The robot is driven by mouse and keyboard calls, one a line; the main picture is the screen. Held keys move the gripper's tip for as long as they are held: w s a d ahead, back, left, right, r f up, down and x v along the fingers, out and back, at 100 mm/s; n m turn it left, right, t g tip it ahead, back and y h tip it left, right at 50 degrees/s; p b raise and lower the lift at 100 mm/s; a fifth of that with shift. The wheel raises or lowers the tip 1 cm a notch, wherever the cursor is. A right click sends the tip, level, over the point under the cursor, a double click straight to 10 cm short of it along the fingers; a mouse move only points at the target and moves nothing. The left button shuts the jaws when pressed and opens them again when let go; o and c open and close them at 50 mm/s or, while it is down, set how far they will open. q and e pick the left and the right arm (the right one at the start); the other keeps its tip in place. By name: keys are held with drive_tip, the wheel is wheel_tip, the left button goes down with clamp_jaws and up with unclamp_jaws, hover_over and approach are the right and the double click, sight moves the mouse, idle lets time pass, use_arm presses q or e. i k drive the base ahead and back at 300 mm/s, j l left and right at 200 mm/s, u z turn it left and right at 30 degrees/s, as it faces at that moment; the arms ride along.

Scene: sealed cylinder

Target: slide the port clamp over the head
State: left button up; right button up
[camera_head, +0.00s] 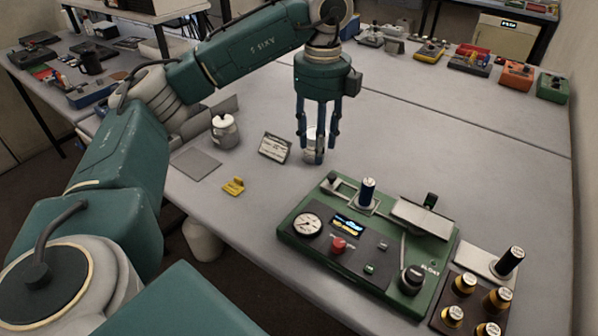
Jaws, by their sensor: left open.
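A green test rig (300,252) stands on the grey table at lower centre. It bears a dial gauge (307,225), a small display, a red button and a black knob. My left gripper (318,146) points down, open, behind the rig. A small pale object (312,132) shows between its fingers. My right gripper is out of view.
A sign card (274,148), a yellow bracket (233,186), a grey pad (195,163) and a white lidded jar (225,131) lie left of the gripper. A rack of several brass-coloured cylinders (453,315) is at lower right.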

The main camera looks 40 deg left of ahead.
sight(331, 183)
drive_tip(key=u, duration=0.9)
drive_tip(key=i+j+z, duration=0.1)
drive_tip(key=j+z, duration=0.65)
drive_tip(key=i+l, duration=0.05)
drive_tip(key=l, duration=0.05)
